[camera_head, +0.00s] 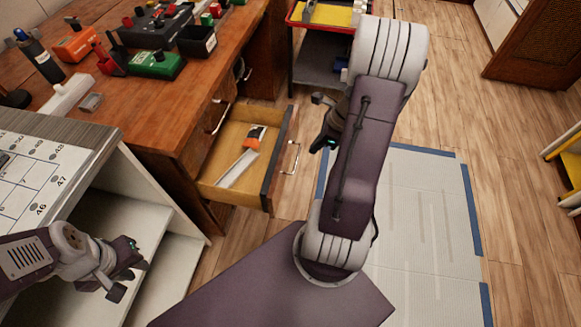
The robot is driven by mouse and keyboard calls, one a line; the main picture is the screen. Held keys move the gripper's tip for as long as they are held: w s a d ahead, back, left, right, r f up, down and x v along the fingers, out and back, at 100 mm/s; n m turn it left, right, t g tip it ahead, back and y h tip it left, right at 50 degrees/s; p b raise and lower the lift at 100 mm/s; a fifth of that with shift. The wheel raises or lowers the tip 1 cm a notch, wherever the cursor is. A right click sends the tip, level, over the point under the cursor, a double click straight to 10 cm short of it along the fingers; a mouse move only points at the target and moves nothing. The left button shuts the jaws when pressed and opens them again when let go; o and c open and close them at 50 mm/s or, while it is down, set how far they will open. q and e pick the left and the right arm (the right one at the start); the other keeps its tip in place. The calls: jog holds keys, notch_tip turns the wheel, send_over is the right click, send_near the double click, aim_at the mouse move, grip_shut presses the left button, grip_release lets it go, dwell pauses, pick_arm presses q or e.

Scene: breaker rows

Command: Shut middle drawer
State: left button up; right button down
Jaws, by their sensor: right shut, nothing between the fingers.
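A wooden drawer (279,163) with a yellowish inside stands pulled out of the wooden desk. Its metal handle (291,157) is on the front, facing right. An orange-and-black tool (255,137) and a pale flat strip (237,168) lie in it. My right gripper (326,142) is shut and empty, to the right of the drawer front and apart from the handle in the picture. My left gripper (130,268) is at the lower left, in front of the white shelf unit, away from the drawer. Whether its fingers are parted is unclear.
The desk top (210,75) holds electrical parts, a bottle (38,55) and a green box (156,65). A white shelf unit (165,245) stands at left. A grey cart (318,65) stands behind the drawer. A pale mat (420,215) covers floor at right.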

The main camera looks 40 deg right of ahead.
jog(key=w+a+f+b, duration=0.1)
jog(key=f+b, duration=0.1)
jog(key=f, duration=0.1)
jog(key=w+a+f+b, duration=0.2)
jog(key=f, duration=0.1)
jog(key=w+a+f+b, duration=0.1)
jog(key=w+f+b, duration=0.1)
jog(key=f, duration=0.1)
jog(key=shift+w+a, duration=0.2)
jog(key=shift+a, duration=0.1)
jog(key=shift+w+a, duration=0.25)
jog(key=shift+w, duration=0.05)
